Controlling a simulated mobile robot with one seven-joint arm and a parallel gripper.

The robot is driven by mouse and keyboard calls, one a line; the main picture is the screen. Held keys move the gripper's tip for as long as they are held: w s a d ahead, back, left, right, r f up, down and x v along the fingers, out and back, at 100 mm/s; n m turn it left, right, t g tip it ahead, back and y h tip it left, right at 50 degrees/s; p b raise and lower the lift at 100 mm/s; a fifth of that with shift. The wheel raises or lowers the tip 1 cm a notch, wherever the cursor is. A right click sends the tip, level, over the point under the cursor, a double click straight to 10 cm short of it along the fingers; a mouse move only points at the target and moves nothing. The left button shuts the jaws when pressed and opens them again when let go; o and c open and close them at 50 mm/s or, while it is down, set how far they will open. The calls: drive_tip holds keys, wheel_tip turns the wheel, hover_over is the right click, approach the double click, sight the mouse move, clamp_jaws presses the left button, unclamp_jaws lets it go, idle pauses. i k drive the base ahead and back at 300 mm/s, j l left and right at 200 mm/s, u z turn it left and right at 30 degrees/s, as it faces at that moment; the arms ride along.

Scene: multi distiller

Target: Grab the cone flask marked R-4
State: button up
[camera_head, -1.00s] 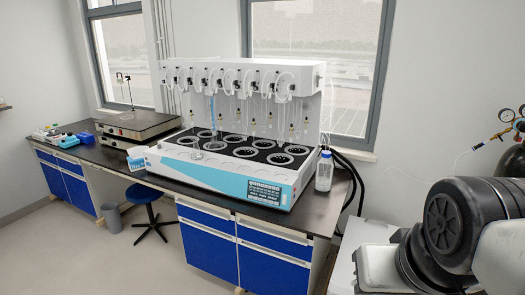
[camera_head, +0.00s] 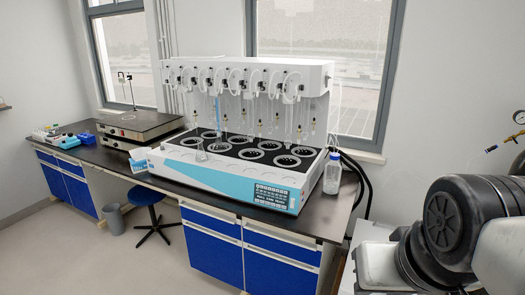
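Part of my arm fills the lower right of the view, well away from the flask. My gripper is not in view.
A capped clear bottle (camera_head: 332,173) stands right of the distiller on the dark bench (camera_head: 322,214). A hotplate-like unit (camera_head: 140,126) and small blue racks (camera_head: 68,141) are at the left. A blue stool (camera_head: 146,197) and grey bin (camera_head: 114,219) stand on the floor.

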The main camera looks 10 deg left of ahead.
sight(201, 156)
drive_tip(key=i+j, duration=0.5)
drive_tip(key=j, duration=0.2)
drive_tip(key=i+j, duration=0.55)
drive_tip(key=j, duration=0.2)
drive_tip(key=i+j, duration=0.5)
drive_tip(key=j, duration=0.2)
drive_tip(key=i+j, duration=0.5)
drive_tip(key=j, duration=0.25)
drive_tip(key=i+j+u, duration=0.1)
drive_tip(key=i+j, duration=0.4)
drive_tip(key=j, duration=0.2)
